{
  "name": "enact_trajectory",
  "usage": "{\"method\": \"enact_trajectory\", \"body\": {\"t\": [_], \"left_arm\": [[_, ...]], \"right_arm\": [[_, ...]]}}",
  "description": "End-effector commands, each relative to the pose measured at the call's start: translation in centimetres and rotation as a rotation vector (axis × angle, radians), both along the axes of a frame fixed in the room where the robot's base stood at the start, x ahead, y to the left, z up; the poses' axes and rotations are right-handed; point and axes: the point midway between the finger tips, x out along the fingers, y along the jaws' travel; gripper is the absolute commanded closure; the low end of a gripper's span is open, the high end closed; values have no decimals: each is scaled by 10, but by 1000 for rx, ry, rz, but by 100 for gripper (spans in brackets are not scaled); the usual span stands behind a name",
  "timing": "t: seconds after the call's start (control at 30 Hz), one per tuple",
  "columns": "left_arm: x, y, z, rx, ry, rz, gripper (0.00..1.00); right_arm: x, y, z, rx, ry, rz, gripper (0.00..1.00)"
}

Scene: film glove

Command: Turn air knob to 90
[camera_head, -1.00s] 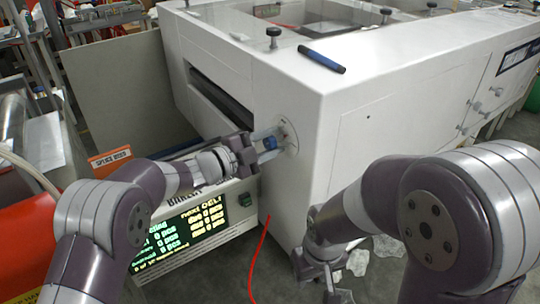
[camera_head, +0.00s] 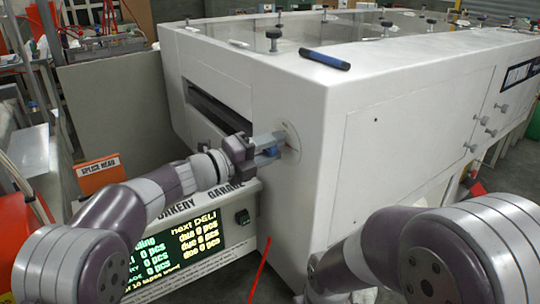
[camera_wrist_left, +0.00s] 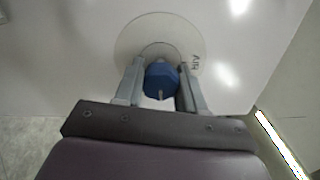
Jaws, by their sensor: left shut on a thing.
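The air knob is blue and faceted. It sits on a round dial plate (camera_wrist_left: 190,38) marked "AIR" on the white machine's corner face. In the left wrist view the knob (camera_wrist_left: 162,80) is between the two grey fingers of my left gripper (camera_wrist_left: 160,88), which is shut on it. In the head view the left gripper (camera_head: 268,146) reaches the machine from the left, and a bit of the blue knob (camera_head: 270,152) shows between the fingers. The dial's degree marks are too small to read. My right arm is at the lower right; its gripper is out of view.
The large white machine (camera_head: 400,90) fills the middle and right. A blue pen-like tool (camera_head: 324,59) lies on its top edge. A lit display panel (camera_head: 175,250) stands below my left arm. A red cord (camera_head: 257,270) hangs near the machine's lower corner.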

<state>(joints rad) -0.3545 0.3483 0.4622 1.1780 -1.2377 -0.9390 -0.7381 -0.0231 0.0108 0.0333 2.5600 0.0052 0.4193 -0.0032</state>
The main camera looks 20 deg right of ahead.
Motion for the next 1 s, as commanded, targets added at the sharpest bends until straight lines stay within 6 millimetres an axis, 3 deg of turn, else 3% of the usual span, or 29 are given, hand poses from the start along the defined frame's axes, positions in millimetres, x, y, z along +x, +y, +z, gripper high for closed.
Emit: {"method": "enact_trajectory", "body": {"t": [0.57, 0.6, 0.67, 1.0], "left_arm": [[-1, -1, -4, 16, -25, -3, 91], [-1, -1, -4, 16, -25, -4, 54], [-1, -1, -4, 16, -24, -3, 35], [-2, 4, -1, 13, -26, 0, 35]], "right_arm": [[0, 0, -5, 0, 0, 0, 57], [0, 0, -5, 0, 0, 0, 57], [0, 0, -5, 0, 0, 0, 57], [0, 0, -4, 0, 0, 0, 57]]}}
